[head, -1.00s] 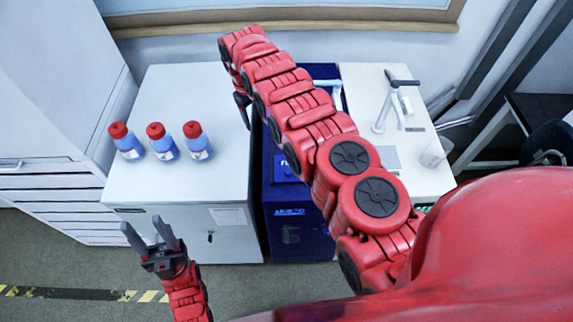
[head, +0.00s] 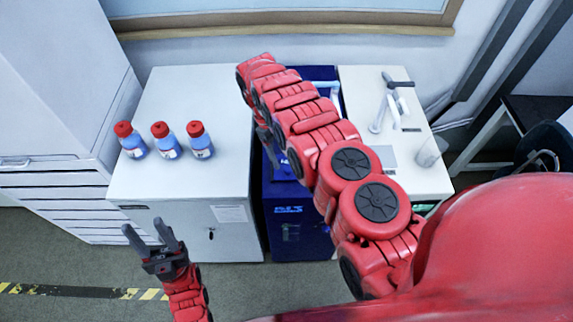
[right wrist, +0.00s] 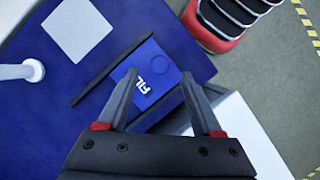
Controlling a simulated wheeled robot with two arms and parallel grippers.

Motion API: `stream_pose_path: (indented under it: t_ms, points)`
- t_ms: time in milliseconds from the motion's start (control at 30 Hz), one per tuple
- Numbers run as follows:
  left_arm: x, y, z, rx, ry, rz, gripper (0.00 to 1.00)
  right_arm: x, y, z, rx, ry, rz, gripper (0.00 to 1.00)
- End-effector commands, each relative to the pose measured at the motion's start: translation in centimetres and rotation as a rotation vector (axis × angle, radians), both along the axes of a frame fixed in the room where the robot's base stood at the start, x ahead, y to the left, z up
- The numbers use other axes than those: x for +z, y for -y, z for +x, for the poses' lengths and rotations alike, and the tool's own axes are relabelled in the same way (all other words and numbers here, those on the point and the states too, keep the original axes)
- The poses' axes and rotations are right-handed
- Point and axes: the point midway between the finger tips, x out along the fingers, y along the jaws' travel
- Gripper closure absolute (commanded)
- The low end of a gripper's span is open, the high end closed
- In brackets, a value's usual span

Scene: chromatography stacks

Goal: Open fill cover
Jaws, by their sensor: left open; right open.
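The blue machine (head: 297,240) stands between two white cabinets in the head view, partly hidden by my right arm. In the right wrist view its blue top (right wrist: 115,75) carries a blue cover (right wrist: 150,84) with white lettering starting "FIL", partly hidden by a finger. The cover looks flat. My right gripper (right wrist: 160,76) is open and empty, its fingertips over the cover on either side of the lettering; I cannot tell whether they touch it. In the head view my right arm mostly hides this gripper. My left gripper (head: 144,227) is open and empty in front of the left cabinet.
Three red-capped bottles (head: 167,141) stand on the left white cabinet (head: 190,95). The right white cabinet (head: 425,180) holds a white stand (head: 378,124) and a clear beaker (head: 428,152). A white pipe (right wrist: 20,71) rises from the machine's top beside a pale square (right wrist: 77,31).

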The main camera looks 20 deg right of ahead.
Motion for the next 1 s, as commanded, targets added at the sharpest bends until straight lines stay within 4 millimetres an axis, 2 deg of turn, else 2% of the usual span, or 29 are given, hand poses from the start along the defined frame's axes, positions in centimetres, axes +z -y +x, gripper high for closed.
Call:
stream_pose_path:
  t_ms: [100,233,600,900,967,1000]
  points:
    - [0.4,0.0,0.0,0.0,0.0,0.0,0.5,-1.8,0.5,-0.7,0.001,-0.004,-0.001,0.33]
    - [0.5,0.0,0.0,0.0,0.0,0.0,0.5,-3.0,0.8,-1.0,0.002,0.002,-0.001,0.33]
    - [0.5,0.0,0.0,0.0,0.0,0.0,0.5,-3.6,1.0,-1.2,0.002,0.002,-0.001,0.33]
    - [0.5,0.0,0.0,0.0,0.0,0.0,0.5,-3.6,1.0,-1.2,0.001,0.001,0.0,0.87]
    - [0.5,0.0,0.0,0.0,0.0,0.0,0.5,-3.6,1.0,-1.2,0.001,0.001,0.0,0.98]
    - [0.5,0.0,0.0,0.0,0.0,0.0,0.5,-3.6,1.0,-1.2,0.001,0.001,0.0,1.0]
